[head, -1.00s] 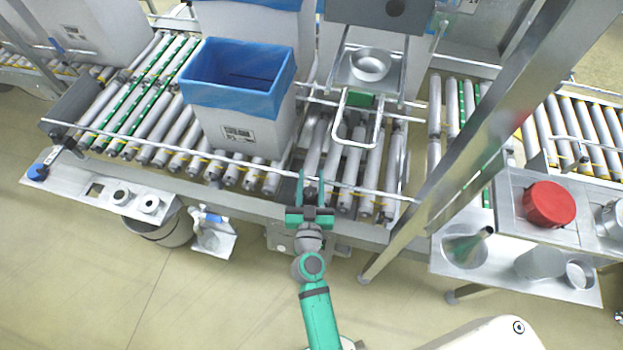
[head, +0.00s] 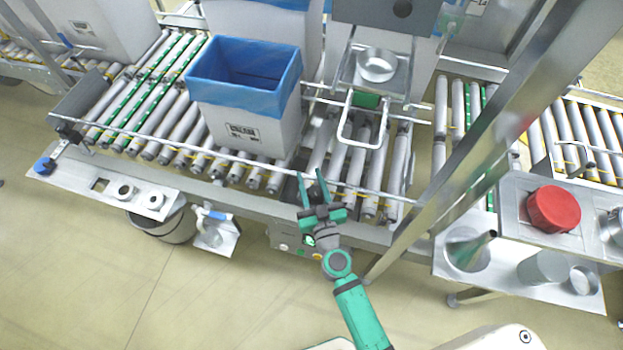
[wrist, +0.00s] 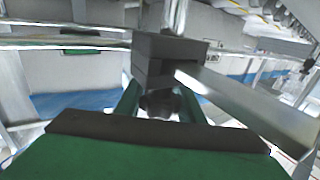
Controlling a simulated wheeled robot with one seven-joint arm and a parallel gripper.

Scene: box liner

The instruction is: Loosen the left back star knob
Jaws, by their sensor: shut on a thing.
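My gripper (head: 312,179) has green fingers and is at the front guide rail of the conveyor, right of the lined box. In the wrist view my gripper (wrist: 160,104) is shut on a dark star knob (wrist: 160,103), between the two fingers. The knob sits directly at a dark grey clamp block (wrist: 168,55) on the rail. In the head view the knob is too small and too hidden by the fingers to make out well. I cannot tell how far it is turned.
A grey box with a blue liner (head: 245,82) stands on the rollers to the left. A metal wire handle (head: 362,130) is behind my gripper. A slanting metal post (head: 470,150) and a side shelf with a red lid (head: 554,209) are to the right.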

